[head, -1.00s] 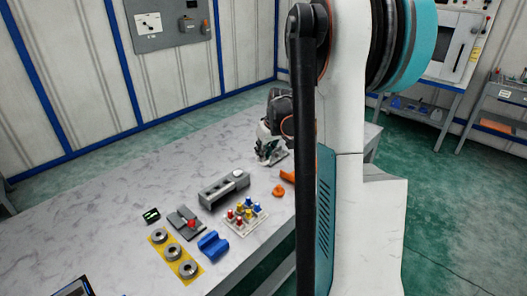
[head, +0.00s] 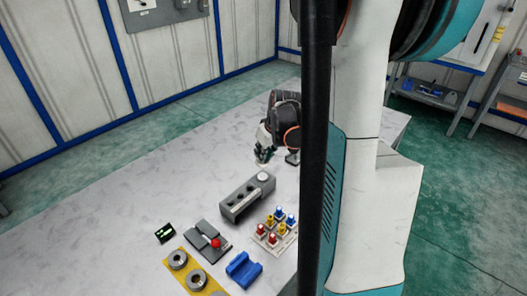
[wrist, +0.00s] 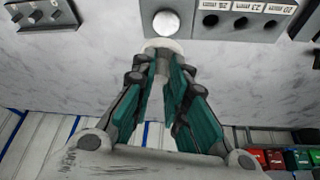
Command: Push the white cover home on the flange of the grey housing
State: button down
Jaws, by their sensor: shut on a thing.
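My gripper (head: 263,160) is in the air over the table, just beyond the white-topped end of a long grey block (head: 240,202). In the wrist view my gripper (wrist: 163,52) has its fingertips together on a pale round piece (wrist: 150,43), which looks like the white cover; the fingers hide most of it. The grey block also shows in the wrist view (wrist: 196,25), with a white disc (wrist: 168,22) at one end and labelled holes along it. I cannot tell whether this block is the grey housing, and no flange stands out.
A tray of coloured pegs (head: 264,239), a blue block (head: 244,270), a grey plate with a red knob (head: 207,236) and a yellow mat with rings (head: 170,276) lie nearer. My arm hides the table's right side. The table's left part is clear.

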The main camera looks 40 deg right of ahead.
aim_at(266, 163)
jog(key=shift+f+b, duration=2.25)
jog(key=shift+f, duration=0.9)
jog(key=shift+f+b, duration=0.65)
jog(key=shift+b, duration=0.1)
dwell(2.4)
jog(key=c, duration=1.5)
grip_release()
jog(key=shift+r, duration=0.15)
jog(key=shift+r+p, duration=2.6)
jog(key=shift+r, duration=0.8)
